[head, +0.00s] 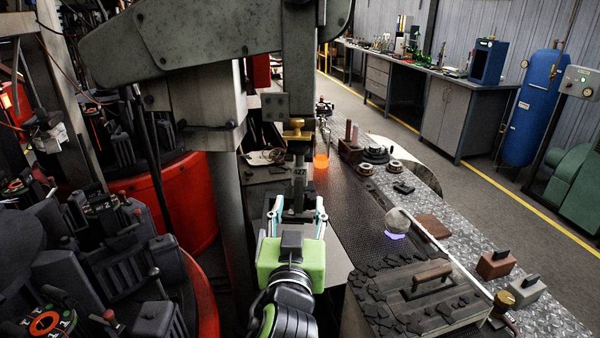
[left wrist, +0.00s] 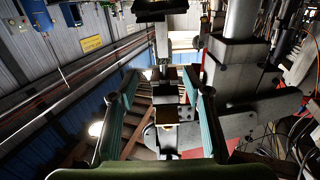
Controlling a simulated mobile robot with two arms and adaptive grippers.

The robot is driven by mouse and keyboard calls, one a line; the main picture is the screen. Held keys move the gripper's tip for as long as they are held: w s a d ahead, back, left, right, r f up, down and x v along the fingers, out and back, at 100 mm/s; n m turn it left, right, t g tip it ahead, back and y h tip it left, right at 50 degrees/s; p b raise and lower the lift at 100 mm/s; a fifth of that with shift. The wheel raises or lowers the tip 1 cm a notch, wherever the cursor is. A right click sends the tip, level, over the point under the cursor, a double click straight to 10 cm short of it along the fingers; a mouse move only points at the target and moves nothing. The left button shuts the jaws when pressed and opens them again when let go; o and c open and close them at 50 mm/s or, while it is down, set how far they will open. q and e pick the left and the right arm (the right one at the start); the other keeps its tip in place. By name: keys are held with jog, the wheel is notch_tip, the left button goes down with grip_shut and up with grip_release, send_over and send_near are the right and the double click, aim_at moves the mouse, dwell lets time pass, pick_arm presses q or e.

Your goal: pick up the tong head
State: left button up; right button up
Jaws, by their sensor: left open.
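A dark upright piece marked 427 (head: 299,172) stands below the press in the head view; it looks like the tong head, though I cannot be sure. My left gripper (head: 295,214) is open in front of it, its two pale fingers pointing forward. The piece's lower end lies visually between the fingertips. I cannot tell whether they touch it. In the left wrist view, the open fingers of my left gripper (left wrist: 160,76) stand either side of a grey, blocky part (left wrist: 166,115), with visible gaps. My right gripper is not in view.
The press column (head: 228,210) stands close to the left of my arm. Red-sided mould machinery (head: 165,205) fills the left. A dark slab with a handle (head: 420,300) is at front right. A round grey head (head: 398,220) on a long rod lies on the bench.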

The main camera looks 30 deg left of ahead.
aim_at(299, 185)
pick_arm(q)
jog(key=p+x, duration=0.2)
jog(key=x, duration=0.4)
jog(key=shift+w+a+f+p, duration=0.15)
jog(key=shift+p, duration=0.2)
jog(key=shift+w+a+p, duration=0.25)
jog(key=shift+w+p, duration=0.05)
jog(key=shift+p, duration=0.05)
jog(key=x, duration=0.1)
jog(key=p+x, duration=0.1)
jog(key=x, duration=0.1)
jog(key=p+x, duration=0.1)
jog(key=shift+a+f, duration=0.3)
jog(key=shift+a, duration=0.05)
jog(key=shift+w, duration=0.15)
jog(key=shift+d, duration=0.1)
grip_shut()
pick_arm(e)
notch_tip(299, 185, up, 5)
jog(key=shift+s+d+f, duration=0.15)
